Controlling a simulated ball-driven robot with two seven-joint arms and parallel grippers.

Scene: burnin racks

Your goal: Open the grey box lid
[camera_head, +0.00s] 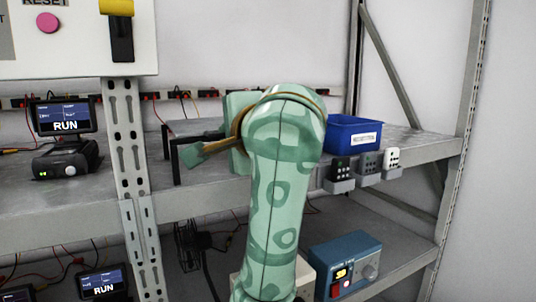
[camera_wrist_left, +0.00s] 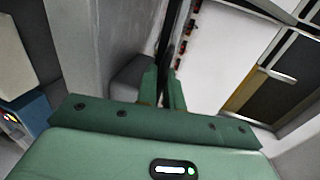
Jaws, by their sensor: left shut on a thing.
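My left arm (camera_head: 280,160) fills the middle of the head view, and the green tip of my left gripper (camera_head: 192,155) shows at its left, over the shelf. Black bars (camera_head: 172,150) stand beside the tip. In the left wrist view, my left gripper's green fingers (camera_wrist_left: 163,90) are close together on a thin dark upright piece (camera_wrist_left: 167,55). A rounded grey body (camera_wrist_left: 130,75) lies just behind the fingers, perhaps part of the grey box. I cannot make out the lid clearly in either view. My arm hides part of the shelf. My right gripper is not in view.
A blue bin (camera_head: 354,137) stands right of my arm, above several small keypad or socket units (camera_head: 368,165) on the shelf edge. A perforated post (camera_head: 130,170) and a RUN display (camera_head: 65,118) are at left. A blue instrument (camera_head: 345,262) sits below.

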